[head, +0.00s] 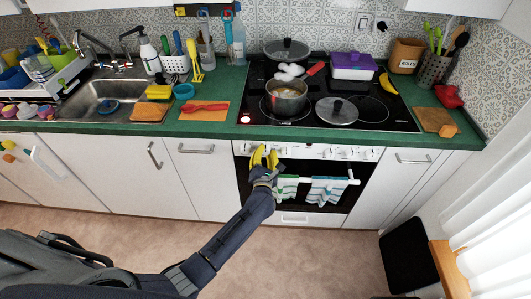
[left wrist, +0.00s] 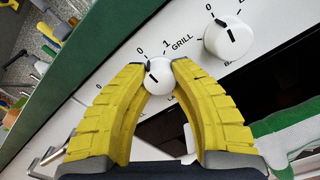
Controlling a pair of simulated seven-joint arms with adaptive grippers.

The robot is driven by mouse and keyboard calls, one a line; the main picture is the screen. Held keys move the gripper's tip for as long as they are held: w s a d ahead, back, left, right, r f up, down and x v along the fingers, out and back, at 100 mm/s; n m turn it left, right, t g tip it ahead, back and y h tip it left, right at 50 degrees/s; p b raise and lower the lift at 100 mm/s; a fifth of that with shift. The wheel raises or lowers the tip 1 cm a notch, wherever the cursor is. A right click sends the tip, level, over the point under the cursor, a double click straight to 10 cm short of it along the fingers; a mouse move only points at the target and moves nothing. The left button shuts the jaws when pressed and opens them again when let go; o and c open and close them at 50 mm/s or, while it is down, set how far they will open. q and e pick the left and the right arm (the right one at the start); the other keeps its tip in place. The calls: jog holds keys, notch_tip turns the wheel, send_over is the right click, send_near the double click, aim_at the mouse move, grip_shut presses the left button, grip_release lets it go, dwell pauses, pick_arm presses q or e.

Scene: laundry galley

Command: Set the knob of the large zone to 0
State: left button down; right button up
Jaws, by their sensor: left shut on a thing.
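My left gripper (head: 263,158) is at the oven's control panel (head: 335,153), at its left part in the head view. In the left wrist view its two yellow fingers (left wrist: 159,72) are shut on a small white knob (left wrist: 160,78). The knob's dark mark points up and left, roughly toward the printed 0. A 1 stands to the right of that 0. Lettering starting "LA" shows below the knob, partly hidden by a finger. A larger white knob (left wrist: 229,37) with a dark mark is to the right, apart from the fingers; "GRILL" is printed between the knobs. My right gripper is not in view.
Striped towels (head: 327,190) hang on the oven handle below the panel. On the black hob (head: 385,114) above stand a pot (head: 286,104), a lidded pan (head: 337,111) and a purple-lidded box (head: 353,66). The green counter edge (left wrist: 92,55) runs close beside the panel.

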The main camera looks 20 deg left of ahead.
pick_arm(q)
jog(key=shift+a+f, duration=0.15)
jog(key=shift+a, duration=0.05)
jog(key=c, duration=1.3)
grip_release()
jog(key=shift+o, duration=0.2)
jog(key=shift+d, duration=0.1)
jog(key=v, duration=1.2)
